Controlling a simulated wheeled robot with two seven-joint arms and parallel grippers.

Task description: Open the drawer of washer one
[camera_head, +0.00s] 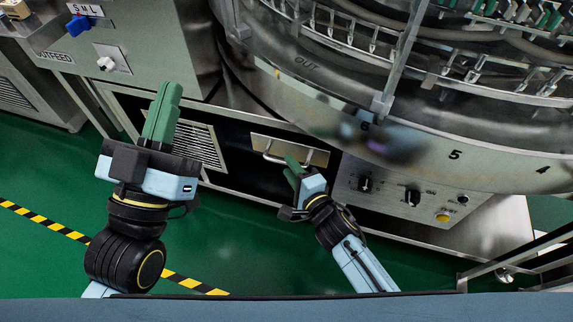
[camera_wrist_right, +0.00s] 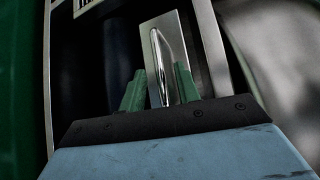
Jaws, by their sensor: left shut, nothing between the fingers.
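The washer (camera_head: 455,155) is a large round metal machine with numbered positions on its rim. Below it, a metal plate with a bar handle (camera_head: 316,156) sits on a dark front panel; this looks like the drawer front. The plate and handle (camera_wrist_right: 158,50) also show in the right wrist view. My right gripper (camera_head: 292,165) is at the handle, its green fingers apart. In the right wrist view my right gripper (camera_wrist_right: 160,85) has one finger on either side of the bar, with gaps visible. My left gripper (camera_head: 163,108) is shut and empty, raised left of the handle.
A control panel with knobs and a yellow button (camera_head: 442,216) lies right of the handle. A vented panel (camera_head: 200,145) is to its left. A cabinet with a blue switch (camera_head: 78,25) stands upper left. Green floor (camera_head: 240,235) in front is clear.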

